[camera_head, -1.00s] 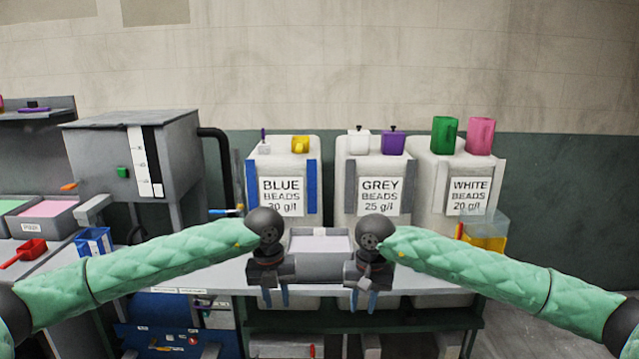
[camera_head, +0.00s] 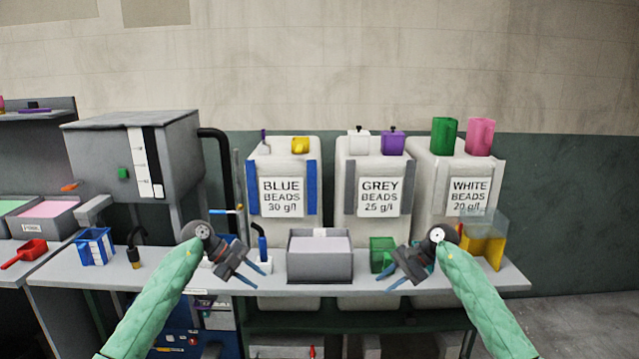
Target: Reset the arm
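My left gripper (camera_head: 262,275) is over the bench left of the grey box, its blue-tipped fingers spread apart with nothing between them. My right gripper (camera_head: 392,281) is over the bench right of that box, its fingers also apart and empty, pointing inward and down. Both arms wear green padded sleeves and come up from the bottom of the head view. The grey box (camera_head: 320,267) with a pale filling stands between the two grippers, and neither gripper touches it.
The bench (camera_head: 340,288) carries a green container (camera_head: 382,254) partly behind my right gripper and a yellow-filled clear container (camera_head: 484,245) at right. A blue-and-white holder (camera_head: 95,246) stands at left. Labelled bead bins (camera_head: 375,160) stand behind. Air above the bench is clear.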

